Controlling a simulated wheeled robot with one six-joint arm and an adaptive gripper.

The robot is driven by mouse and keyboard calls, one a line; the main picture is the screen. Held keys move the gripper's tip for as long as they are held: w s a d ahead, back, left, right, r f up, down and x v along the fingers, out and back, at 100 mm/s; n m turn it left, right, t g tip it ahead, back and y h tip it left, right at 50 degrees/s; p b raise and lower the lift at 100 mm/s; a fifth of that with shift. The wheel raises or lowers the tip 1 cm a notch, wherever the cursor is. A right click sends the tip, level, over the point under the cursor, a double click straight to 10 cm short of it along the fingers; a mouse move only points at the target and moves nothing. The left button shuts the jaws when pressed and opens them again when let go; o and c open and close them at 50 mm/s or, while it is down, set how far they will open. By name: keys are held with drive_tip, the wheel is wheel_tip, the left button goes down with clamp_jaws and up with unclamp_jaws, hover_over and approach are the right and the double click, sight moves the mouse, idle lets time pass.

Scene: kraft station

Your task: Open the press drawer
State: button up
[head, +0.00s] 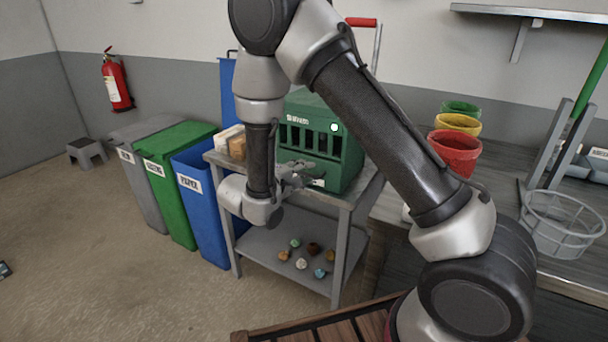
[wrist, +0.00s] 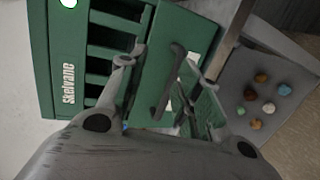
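The green press (head: 350,150) stands on a grey metal cart, with dark slots and a white label across its front. It also shows turned sideways in the wrist view (wrist: 67,50). Its plain green drawer front (wrist: 202,30) carries a dark grey bar handle (wrist: 166,88). My gripper (head: 296,176) is at the low front of the press. In the wrist view my gripper (wrist: 160,62) has its fingers apart, one on each side of the handle, and I see no clear grip on it. In the head view my arm and gripper hide much of the drawer front.
The cart top (head: 352,196) holds small boxes (head: 236,148) left of the press. Its lower shelf (head: 262,245) holds several small lumps. A blue bin (head: 200,205) and a green bin (head: 170,180) stand left. Coloured buckets (head: 455,150) stand on the right bench.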

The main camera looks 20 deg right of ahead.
sight(303, 174)
drive_tip(key=shift+n+t+y, duration=0.4)
drive_tip(key=shift+t+y, duration=0.2)
drive_tip(key=shift+t, duration=0.2)
drive_tip(key=w+f, duration=0.1)
drive_tip(key=w, duration=0.1)
drive_tip(key=w+d+f, duration=0.1)
drive_tip(key=w+f, duration=0.1)
drive_tip(key=w+d+f, duration=0.1)
drive_tip(key=w, duration=0.1)
drive_tip(key=shift+d+f, duration=0.1)
drive_tip(key=shift+f, duration=0.05)
clamp_jaws()
